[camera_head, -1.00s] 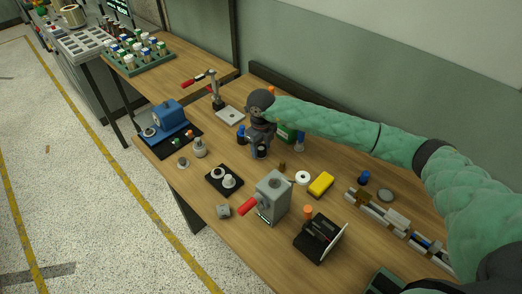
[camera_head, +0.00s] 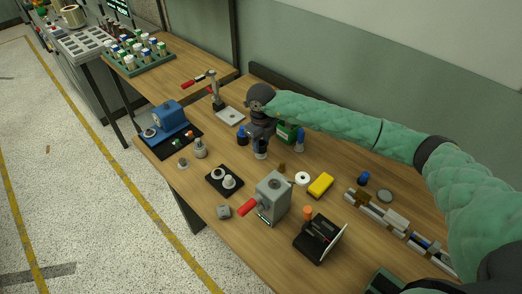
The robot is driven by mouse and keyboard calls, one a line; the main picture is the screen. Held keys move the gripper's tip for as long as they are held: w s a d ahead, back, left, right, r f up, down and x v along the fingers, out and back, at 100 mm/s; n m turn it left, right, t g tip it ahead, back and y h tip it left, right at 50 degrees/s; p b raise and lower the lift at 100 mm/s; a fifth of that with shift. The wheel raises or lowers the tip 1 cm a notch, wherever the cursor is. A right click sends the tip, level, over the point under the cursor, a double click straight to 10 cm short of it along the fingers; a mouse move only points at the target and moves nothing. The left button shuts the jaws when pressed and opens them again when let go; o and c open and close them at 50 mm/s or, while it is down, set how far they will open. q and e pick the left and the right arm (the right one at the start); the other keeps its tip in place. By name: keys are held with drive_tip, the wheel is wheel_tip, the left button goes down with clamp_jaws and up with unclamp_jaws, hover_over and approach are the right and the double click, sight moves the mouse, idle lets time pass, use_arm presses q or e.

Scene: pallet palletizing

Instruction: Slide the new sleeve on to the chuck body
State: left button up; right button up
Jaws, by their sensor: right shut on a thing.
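My right gripper (camera_head: 261,144) points down over the back middle of the table, at the end of my green-sleeved arm. It is shut on a small pale cylindrical part (camera_head: 261,154), mostly hidden by the fingers; I cannot tell for sure that it is the new sleeve. A silver stepped cylinder (camera_head: 200,149) stands upright to the left of the gripper. A black tray (camera_head: 212,182) in front holds a pale ring and a round silver part (camera_head: 229,182). I cannot tell which of these is the chuck body. My left gripper is not in view.
A grey box with a red handle (camera_head: 272,196) and a black stand (camera_head: 319,238) are at the front. A white ring (camera_head: 302,178) and yellow block (camera_head: 321,185) lie right of centre. A blue machine (camera_head: 170,115) stands left.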

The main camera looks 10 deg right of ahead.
drive_tip(key=shift+r, duration=1.3)
drive_tip(key=o, duration=0.4)
drive_tip(key=shift+c, duration=0.2)
drive_tip(key=c, duration=0.3)
